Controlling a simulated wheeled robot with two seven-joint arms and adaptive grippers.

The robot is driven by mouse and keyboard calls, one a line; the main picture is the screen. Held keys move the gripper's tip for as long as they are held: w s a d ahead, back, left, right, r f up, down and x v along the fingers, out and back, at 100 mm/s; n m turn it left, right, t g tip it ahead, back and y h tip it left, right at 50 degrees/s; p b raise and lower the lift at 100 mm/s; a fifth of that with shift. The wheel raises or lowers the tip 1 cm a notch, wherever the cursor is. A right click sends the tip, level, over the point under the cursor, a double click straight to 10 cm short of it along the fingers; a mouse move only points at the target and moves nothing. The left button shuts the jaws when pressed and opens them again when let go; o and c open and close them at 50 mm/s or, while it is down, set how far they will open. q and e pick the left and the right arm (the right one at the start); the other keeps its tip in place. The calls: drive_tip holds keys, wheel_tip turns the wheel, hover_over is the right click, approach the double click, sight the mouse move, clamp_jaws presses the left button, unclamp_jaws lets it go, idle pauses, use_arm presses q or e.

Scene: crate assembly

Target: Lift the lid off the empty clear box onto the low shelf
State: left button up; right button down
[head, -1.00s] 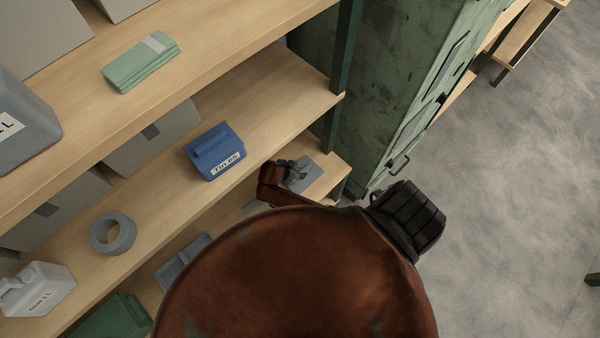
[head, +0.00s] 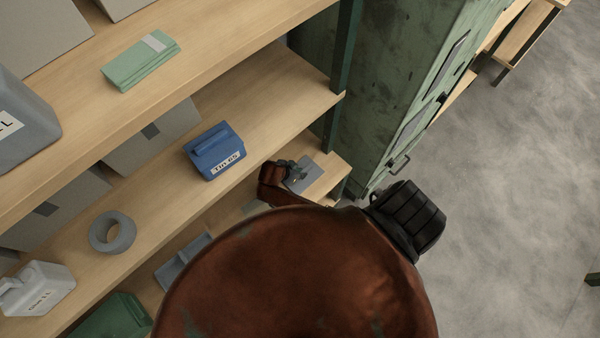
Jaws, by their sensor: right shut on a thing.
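My right gripper (head: 290,171) is small in the head view, over the right end of the low shelf (head: 328,172), partly hidden behind my own arm. It is shut at the edge of a flat grey-blue piece (head: 303,178), which looks like the lid. The piece lies on or just above the low shelf; I cannot tell which. A grey, shallow, box-like thing (head: 182,262) shows further left on a low shelf, partly hidden by my arm. I cannot tell whether it is the clear box. My left gripper is not in view.
A blue tub (head: 214,152), a grey tape roll (head: 112,233) and a white jug (head: 36,290) stand on the middle shelf. A green bin (head: 115,318) is below. A green cabinet (head: 385,80) stands right of the shelves. The grey floor (head: 510,190) is clear.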

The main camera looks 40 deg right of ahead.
drive_tip(key=c, duration=1.8)
unclamp_jaws()
wheel_tip(320, 180, up, 8)
drive_tip(key=p, duration=0.7)
drive_tip(key=shift+w+p, duration=0.1)
drive_tip(key=shift+p, duration=0.25)
